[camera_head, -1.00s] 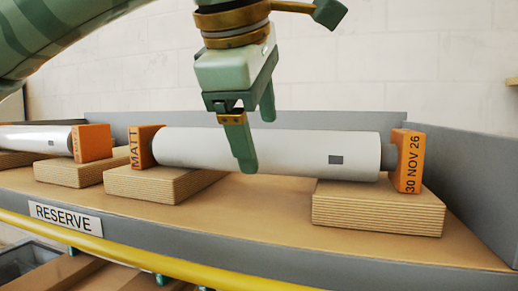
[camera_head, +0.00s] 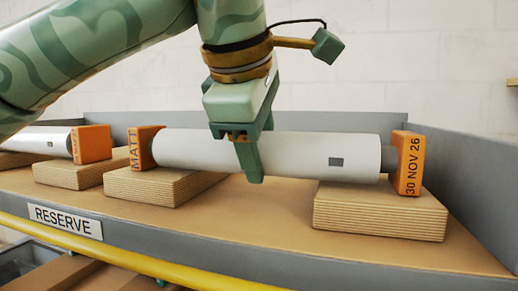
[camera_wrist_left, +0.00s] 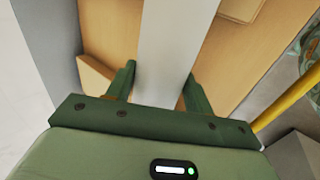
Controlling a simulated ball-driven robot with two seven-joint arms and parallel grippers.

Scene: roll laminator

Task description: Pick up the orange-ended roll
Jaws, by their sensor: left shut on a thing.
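The orange-ended roll (camera_head: 310,153) is a white cylinder with square orange end blocks, marked MATT on the left and 30 NOV 26 on the right. It lies level across two wooden blocks (camera_head: 165,186) (camera_head: 380,212). My left gripper (camera_head: 252,165) is lowered over the roll's middle, with one finger in front of it and the other mostly hidden behind. The left wrist view shows the white roll (camera_wrist_left: 172,45) between the two fingers (camera_wrist_left: 160,90), which are shut on it. My right gripper is not in view.
A second orange-ended roll (camera_head: 92,144) lies on blocks at the left. The shelf has a grey back wall and right wall (camera_head: 465,180). A RESERVE label (camera_head: 66,221) and a yellow rail (camera_head: 130,262) run along the front. Bare shelf lies between the blocks.

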